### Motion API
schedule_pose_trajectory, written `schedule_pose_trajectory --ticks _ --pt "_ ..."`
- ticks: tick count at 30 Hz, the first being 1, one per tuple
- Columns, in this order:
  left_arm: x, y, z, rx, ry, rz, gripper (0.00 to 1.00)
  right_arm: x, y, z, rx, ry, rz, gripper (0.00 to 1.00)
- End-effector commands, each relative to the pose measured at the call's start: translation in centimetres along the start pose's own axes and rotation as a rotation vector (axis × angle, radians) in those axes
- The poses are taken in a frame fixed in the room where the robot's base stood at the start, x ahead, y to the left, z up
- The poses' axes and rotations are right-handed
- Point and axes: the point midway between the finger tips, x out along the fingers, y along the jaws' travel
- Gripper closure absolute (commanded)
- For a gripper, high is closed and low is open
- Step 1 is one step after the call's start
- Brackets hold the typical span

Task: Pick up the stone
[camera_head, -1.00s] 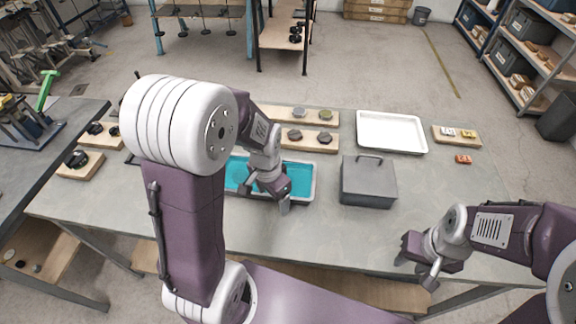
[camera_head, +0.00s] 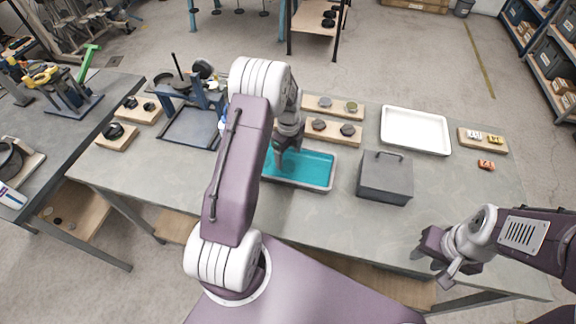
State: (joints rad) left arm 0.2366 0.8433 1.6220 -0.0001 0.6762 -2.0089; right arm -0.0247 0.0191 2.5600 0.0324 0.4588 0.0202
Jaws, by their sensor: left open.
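Rounded stone-like pieces sit on two wooden boards behind the teal tray: two dark ones (camera_head: 319,124) (camera_head: 347,130) on the nearer board, and a grey one (camera_head: 325,101) and an olive one (camera_head: 351,106) on the farther board. I cannot tell which is the stone of the task. My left gripper (camera_head: 279,160) is open over the left part of the teal tray (camera_head: 312,184), left of and nearer than the boards. My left arm hides part of the tray and the boards' left ends. My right gripper (camera_head: 433,258) looks open and empty near the table's front right edge.
A grey lidded box (camera_head: 385,180) stands right of the teal tray. A white tray (camera_head: 415,130) is behind it. A small board (camera_head: 483,146) and an orange piece (camera_head: 486,165) lie at the right. A blue-framed stand (camera_head: 190,128) is at the left.

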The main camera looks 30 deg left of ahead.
Motion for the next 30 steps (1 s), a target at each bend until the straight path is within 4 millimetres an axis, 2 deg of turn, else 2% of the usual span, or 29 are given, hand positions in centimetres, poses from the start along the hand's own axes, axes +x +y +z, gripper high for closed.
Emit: schedule_pose_trajectory --ticks 5,9,16,17,21,24,30 --pt "2.7 0.1 0.2 -0.001 0.003 0.006 0.24 -1.4 0.0 -0.1 0.000 0.000 0.000 0.64" --pt "4.7 -0.1 0.3 0.000 0.001 0.002 0.24 -1.5 0.0 -0.2 0.000 0.000 0.000 0.64" --pt "5.1 -0.1 0.3 -0.001 0.000 0.000 0.24 -1.4 0.0 -0.1 0.000 0.000 0.000 0.64" --pt "5.1 -0.1 0.3 -0.001 0.000 0.000 0.29 -1.4 0.0 -0.1 0.000 0.000 0.000 0.64" --pt "5.1 -0.1 0.3 -0.001 0.000 0.000 0.68 -1.4 0.0 -0.1 0.000 0.000 0.000 0.64" --pt "5.0 -0.1 0.3 -0.001 0.000 0.000 0.92 -1.4 0.0 -0.1 0.000 0.000 0.000 0.64" --pt "5.0 -0.1 0.3 -0.001 0.000 0.000 0.92 -1.4 0.0 -0.1 0.000 0.000 0.000 0.64"
